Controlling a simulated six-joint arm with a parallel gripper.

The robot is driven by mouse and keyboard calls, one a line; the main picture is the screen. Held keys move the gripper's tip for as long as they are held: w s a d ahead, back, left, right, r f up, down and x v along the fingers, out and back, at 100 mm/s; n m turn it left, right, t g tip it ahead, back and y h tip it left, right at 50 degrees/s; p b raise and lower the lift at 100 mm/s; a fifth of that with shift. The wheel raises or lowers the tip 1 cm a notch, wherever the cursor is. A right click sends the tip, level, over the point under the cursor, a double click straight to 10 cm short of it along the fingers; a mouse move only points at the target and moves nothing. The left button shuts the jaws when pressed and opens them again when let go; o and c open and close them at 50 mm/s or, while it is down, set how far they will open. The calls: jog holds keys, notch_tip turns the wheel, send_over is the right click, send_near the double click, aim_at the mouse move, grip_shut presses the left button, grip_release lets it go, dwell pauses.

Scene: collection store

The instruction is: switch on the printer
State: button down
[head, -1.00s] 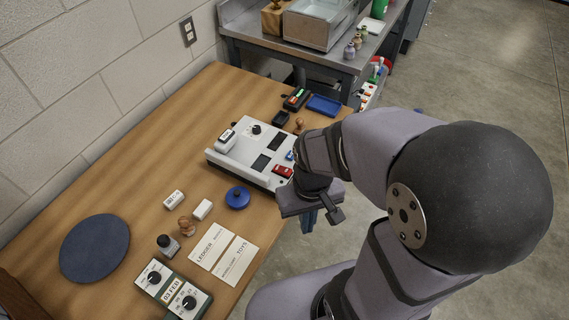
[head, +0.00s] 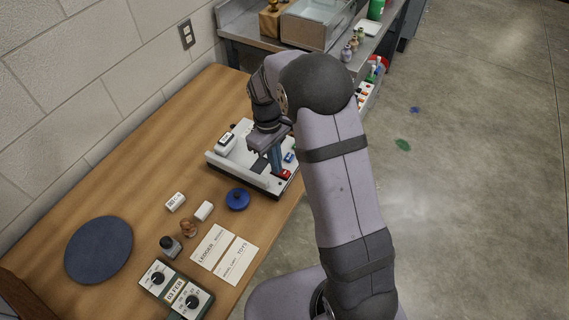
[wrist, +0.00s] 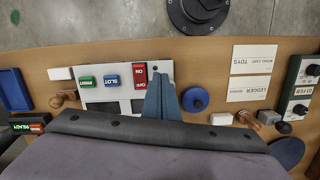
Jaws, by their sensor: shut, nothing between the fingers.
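The printer is a white box (head: 222,160) on the wooden table, with dark windows on its top. Its red rocker switch (head: 286,174) is at the right front corner; the wrist view shows it (wrist: 139,76) marked ON at one end. A blue SLOT button (wrist: 111,81) and a green PRINT button (wrist: 86,82) sit beside it. My gripper (head: 279,170) is shut and empty, pointing down over the printer's right part. In the wrist view its blue fingers (wrist: 160,92) are close beside the red switch. I cannot tell whether they touch it, or which way the switch is tipped.
A blue round lidded pot (head: 238,199), ledger cards (head: 224,254), small white blocks and a stamp lie in front. A dial box (head: 175,290) and a dark blue round mat (head: 99,250) are nearer. The table's left back is bare. A metal bench stands behind.

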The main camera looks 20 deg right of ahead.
aim_at(287, 173)
jog(key=w+r+n, duration=0.2)
jog(key=r+n, duration=0.2)
jog(key=n, duration=0.6)
jog(key=w+d+r+n, duration=0.1)
jog(key=r+n, duration=0.3)
jog(key=n, duration=0.6)
jog(key=shift+w+d+r+h, duration=0.2)
jog(key=shift+w+h, duration=0.2)
jog(key=shift+w, duration=0.3)
jog(key=shift+f, duration=0.1)
jog(key=f+p, duration=0.1)
jog(key=f, duration=0.3)
jog(key=s+d+f+p, duration=0.1)
jog(key=f+p, duration=0.1)
jog(key=f, duration=0.3)
jog(key=d+f+p, duration=0.1)
jog(key=f, duration=0.3)
jog(key=shift+s+f, duration=0.35)
jog(key=shift+s, duration=0.05)
jog(key=shift+f, duration=0.1)
